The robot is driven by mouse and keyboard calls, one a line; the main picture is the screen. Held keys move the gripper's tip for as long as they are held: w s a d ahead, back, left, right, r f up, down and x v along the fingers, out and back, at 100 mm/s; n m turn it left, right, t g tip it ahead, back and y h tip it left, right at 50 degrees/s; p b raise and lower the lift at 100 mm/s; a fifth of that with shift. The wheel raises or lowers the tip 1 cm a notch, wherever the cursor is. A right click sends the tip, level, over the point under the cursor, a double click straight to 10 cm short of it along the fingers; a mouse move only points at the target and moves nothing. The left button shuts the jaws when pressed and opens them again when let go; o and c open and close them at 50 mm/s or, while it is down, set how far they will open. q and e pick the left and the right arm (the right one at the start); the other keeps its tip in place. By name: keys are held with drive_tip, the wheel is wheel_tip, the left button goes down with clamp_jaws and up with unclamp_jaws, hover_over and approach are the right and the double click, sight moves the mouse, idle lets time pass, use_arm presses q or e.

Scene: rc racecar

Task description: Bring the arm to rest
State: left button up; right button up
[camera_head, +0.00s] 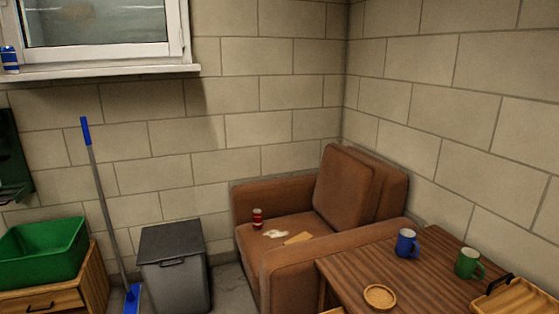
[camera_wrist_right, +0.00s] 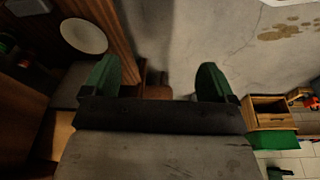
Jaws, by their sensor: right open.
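My right gripper (camera_wrist_right: 158,80) shows in the right wrist view with its two green fingertips wide apart. It is open, and nothing sits between the fingers. Behind the gap lie a grey surface and a small brown patch. Neither gripper shows in the head view, and my left gripper is in no view.
In the head view, a brown armchair (camera_head: 285,196) holds a red can (camera_head: 257,218). A wooden table (camera_head: 420,270) at lower right carries a blue mug (camera_head: 407,243) and a green mug (camera_head: 468,263). A grey bin (camera_head: 174,275), blue mop (camera_head: 103,200) and green crate (camera_head: 42,250) stand left.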

drive_tip(key=s+f+g, duration=0.1)
drive_tip(key=s+f, duration=0.2)
drive_tip(key=f, duration=0.6)
drive_tip(key=s+f, duration=0.4)
drive_tip(key=f, duration=0.5)
use_arm(q)
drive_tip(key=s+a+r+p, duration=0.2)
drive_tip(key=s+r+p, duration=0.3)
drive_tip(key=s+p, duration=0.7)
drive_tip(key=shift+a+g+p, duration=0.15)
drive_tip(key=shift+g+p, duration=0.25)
drive_tip(key=shift+p, duration=0.6)
use_arm(e)
drive_tip(key=s+d+r, duration=0.1)
drive_tip(key=s+r, duration=0.1)
drive_tip(key=s, duration=0.4)
drive_tip(key=s+d+r, duration=0.2)
drive_tip(key=s+r, duration=0.1)
drive_tip(key=s, duration=0.2)
drive_tip(key=shift+s+r+g, duration=0.3)
drive_tip(key=shift+s+g, duration=0.1)
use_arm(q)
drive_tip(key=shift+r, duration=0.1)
use_arm(e)
drive_tip(key=shift+d, duration=0.1)
